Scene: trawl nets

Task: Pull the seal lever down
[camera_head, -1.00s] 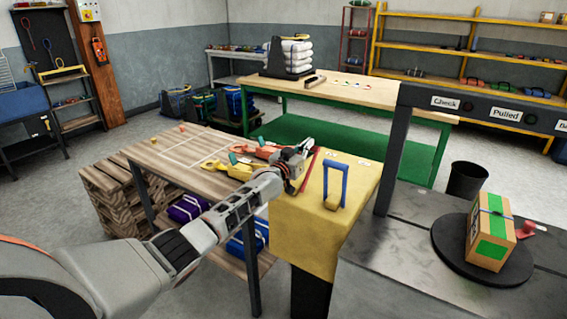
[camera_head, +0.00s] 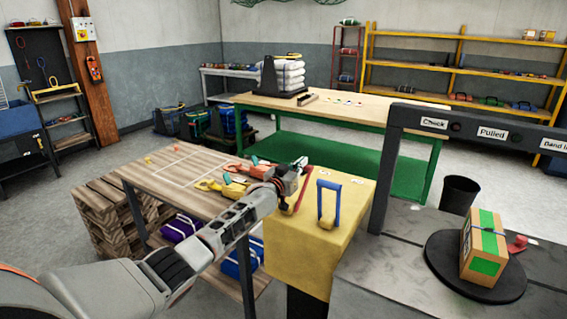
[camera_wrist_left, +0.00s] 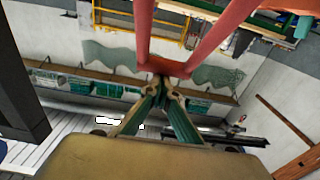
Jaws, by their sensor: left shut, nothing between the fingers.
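A red U-shaped lever (camera_head: 304,190) stands tilted on the left side of the yellow bench block (camera_head: 347,228). Its crossbar (camera_wrist_left: 165,68) and two arms fill the upper middle of the left wrist view. A blue U-shaped handle (camera_head: 338,205) stands upright to its right. No label tells which is the seal lever. My left gripper (camera_head: 302,166) is at the top of the red lever. In the left wrist view its green-padded fingers (camera_wrist_left: 161,82) are shut, tips together at the crossbar with nothing between them; I cannot tell whether they touch it. My right gripper is not in view.
A wooden table (camera_head: 150,178) with orange and yellow tools (camera_head: 208,186) lies left of the block. A banded box (camera_head: 483,243) sits on a black turntable (camera_head: 440,262) at right, beside a dark frame (camera_head: 392,170) labelled Check and Pulled. A green-framed table (camera_head: 345,112) stands behind.

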